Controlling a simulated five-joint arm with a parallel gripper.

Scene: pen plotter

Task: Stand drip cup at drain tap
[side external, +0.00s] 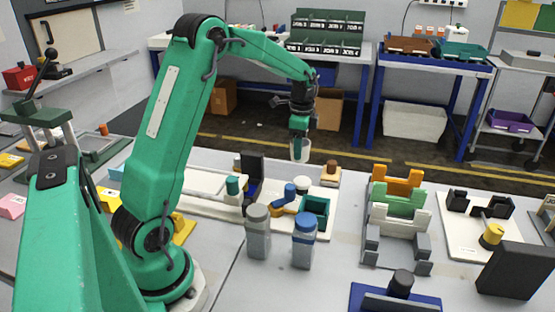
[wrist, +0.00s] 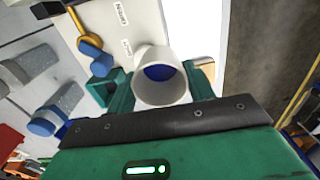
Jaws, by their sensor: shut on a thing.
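My gripper (side external: 299,137) is shut on a white cup (side external: 300,152), held in the air above the back of the white plotter board (side external: 322,224). In the wrist view the cup (wrist: 160,95) sits between the green fingers of my gripper (wrist: 159,86), its open mouth toward the camera and blue showing inside. A yellow pipe piece with a blue cylinder, which looks like the drain tap (side external: 285,202), stands on the board below and left of the cup. It also shows at upper left in the wrist view (wrist: 89,46).
An open teal box (side external: 316,208) stands beside the tap. Two grey bottles, one plain (side external: 257,235) and one blue-capped (side external: 303,242), stand in front of the board. A rack with orange, green and white holders (side external: 398,215) is to the right.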

